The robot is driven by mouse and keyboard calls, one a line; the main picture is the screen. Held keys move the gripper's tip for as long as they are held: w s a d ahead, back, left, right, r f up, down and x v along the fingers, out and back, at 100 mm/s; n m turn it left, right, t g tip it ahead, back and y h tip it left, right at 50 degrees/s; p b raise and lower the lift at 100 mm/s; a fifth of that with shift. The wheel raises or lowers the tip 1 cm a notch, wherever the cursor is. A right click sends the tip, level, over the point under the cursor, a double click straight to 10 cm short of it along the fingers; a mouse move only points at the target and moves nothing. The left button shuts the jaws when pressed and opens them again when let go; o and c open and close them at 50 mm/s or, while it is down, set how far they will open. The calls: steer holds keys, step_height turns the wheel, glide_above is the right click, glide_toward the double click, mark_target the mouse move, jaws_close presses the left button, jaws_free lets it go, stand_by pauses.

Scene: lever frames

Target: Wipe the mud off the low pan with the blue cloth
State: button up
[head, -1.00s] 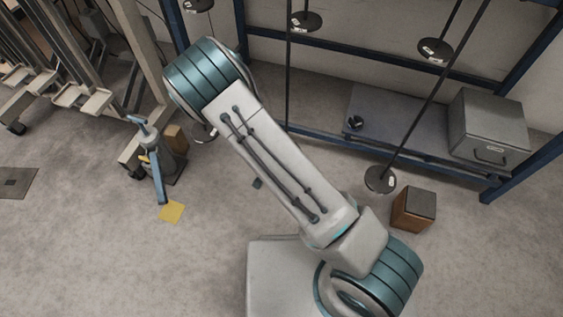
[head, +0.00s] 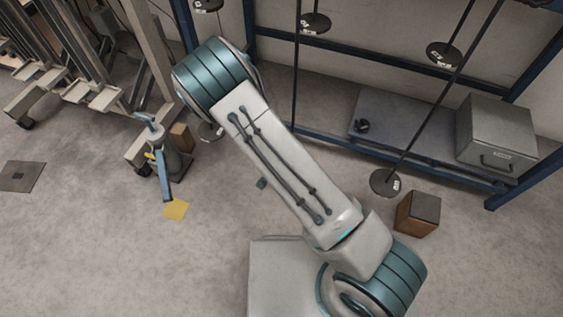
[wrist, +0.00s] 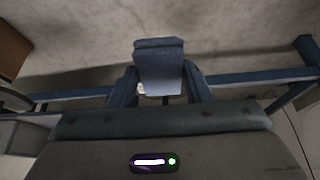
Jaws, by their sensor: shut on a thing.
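In the wrist view my gripper (wrist: 160,88) is shut on the blue cloth (wrist: 158,62), a folded blue-grey piece standing out between the two fingers. In the head view my gripper and the cloth are hidden by my arm. Several dark round pans with white labels hang on rods from the blue frame. The lowest-looking one (head: 385,183) hangs right of my arm, close above the floor. Another pan (head: 210,131) shows left of my arm, partly hidden. Mud cannot be made out on any pan. I see no contact between cloth and pan.
A brown box (head: 417,213) stands on the floor right of my arm. A grey metal case (head: 497,132) sits on the low blue shelf. At left, a blue-handled tool (head: 162,165) and a yellow sheet (head: 176,209) lie near a wheeled rack (head: 140,95).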

steer(key=p+v, duration=0.1)
steer(key=v, duration=0.1)
steer(key=p+v, duration=0.4)
steer(key=shift+w+d+r, duration=0.15)
steer(key=shift+d+r, duration=0.05)
steer(key=shift+r, duration=0.15)
steer(key=shift+f, duration=0.1)
stand_by(0.7)
